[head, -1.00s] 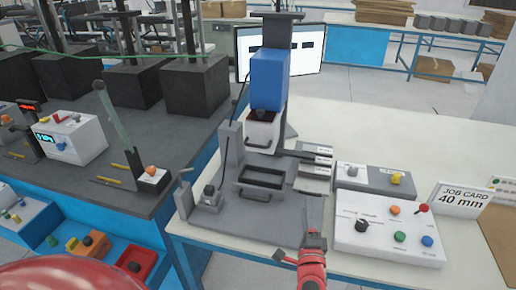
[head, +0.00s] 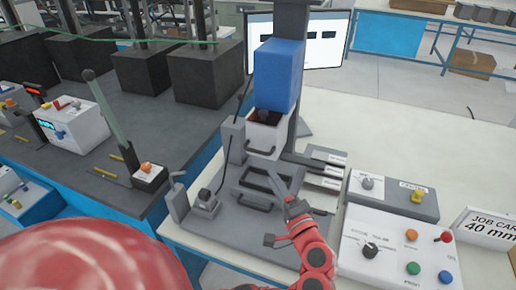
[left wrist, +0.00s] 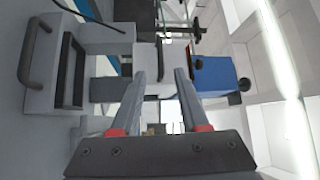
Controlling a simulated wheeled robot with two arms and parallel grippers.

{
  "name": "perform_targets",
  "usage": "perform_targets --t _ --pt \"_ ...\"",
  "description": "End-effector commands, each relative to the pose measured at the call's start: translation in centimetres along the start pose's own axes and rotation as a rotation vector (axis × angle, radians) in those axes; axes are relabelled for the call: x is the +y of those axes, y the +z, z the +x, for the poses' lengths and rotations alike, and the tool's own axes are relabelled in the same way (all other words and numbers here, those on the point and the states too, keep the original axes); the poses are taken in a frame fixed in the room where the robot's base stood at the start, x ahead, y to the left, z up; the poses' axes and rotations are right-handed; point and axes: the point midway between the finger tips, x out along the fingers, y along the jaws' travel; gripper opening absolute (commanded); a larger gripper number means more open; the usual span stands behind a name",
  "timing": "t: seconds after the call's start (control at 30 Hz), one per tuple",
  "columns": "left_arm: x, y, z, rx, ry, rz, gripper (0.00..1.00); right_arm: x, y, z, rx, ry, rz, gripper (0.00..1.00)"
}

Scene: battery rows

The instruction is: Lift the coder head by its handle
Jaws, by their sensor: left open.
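The coder head appears to be the blue block (head: 278,75) on a grey column, with a white lower part (head: 266,133) that has a dark handle (head: 259,151) on its front. The blue block also shows at right in the left wrist view (left wrist: 214,76). My left gripper (head: 284,192) is open and empty, above the grey base in front of and below the head. Its two fingers (left wrist: 160,76) stand apart in the left wrist view, with the head beyond them. Its fingertips are small in the head view, and their exact distance from the handle is unclear. My right gripper is not in view.
A grey tray with a dark recess and front handle (head: 254,205) sits on the base beside my left gripper. A control box (head: 397,250), a grey switch box (head: 393,197) and a job card (head: 490,230) stand at right. A screen (head: 325,40) stands behind.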

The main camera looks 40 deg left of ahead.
Motion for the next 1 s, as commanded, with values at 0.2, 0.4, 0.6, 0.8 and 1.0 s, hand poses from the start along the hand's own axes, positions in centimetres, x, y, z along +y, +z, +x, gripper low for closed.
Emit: perform_targets --t 0.2,0.4,0.6,0.8,1.0 --pt "-0.3 0.2 5.5 -0.01 0.002 0.002 0.45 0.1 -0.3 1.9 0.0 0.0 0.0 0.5" --pt "-0.3 0.1 9.3 -0.004 0.001 0.0 0.45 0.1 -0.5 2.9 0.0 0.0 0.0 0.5" --pt "-0.1 0.0 11.1 0.0 0.001 0.001 0.45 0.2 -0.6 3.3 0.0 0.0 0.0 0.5" --pt "0.1 0.0 11.4 0.001 0.002 0.001 0.45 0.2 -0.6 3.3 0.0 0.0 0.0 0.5" --pt "0.1 0.0 11.3 0.001 0.001 0.001 0.3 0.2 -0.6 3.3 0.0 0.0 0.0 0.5"
